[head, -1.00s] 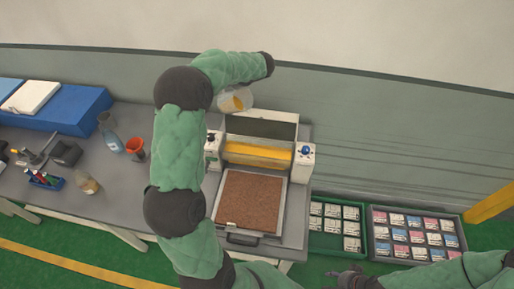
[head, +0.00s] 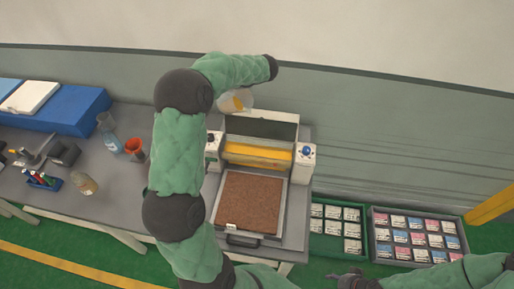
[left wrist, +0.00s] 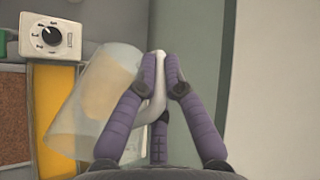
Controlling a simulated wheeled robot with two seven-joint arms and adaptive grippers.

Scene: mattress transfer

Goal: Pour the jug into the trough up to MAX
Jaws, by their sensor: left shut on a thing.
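The translucent jug (head: 246,95), with yellow-orange liquid in it, is tilted above the back left of the roller machine. In the left wrist view the jug (left wrist: 70,125) fills the middle left. My left gripper (left wrist: 162,72) is shut on its white handle (left wrist: 158,100); the arm hides this gripper in the head view. The dark opening (head: 262,129) behind the yellow roller (head: 258,155) looks like the trough. No MAX mark, liquid level or falling stream can be made out. My right gripper (head: 350,279) is low at the bottom edge, away from the bench; its jaws are unclear.
White knob boxes (head: 303,164) flank the roller. A brown board (head: 248,203) lies in front of it. An orange cup (head: 134,149), a blue-liquid bottle (head: 112,143) and a small jar (head: 86,184) stand left. Trays of labelled boxes (head: 415,236) lie right of the bench.

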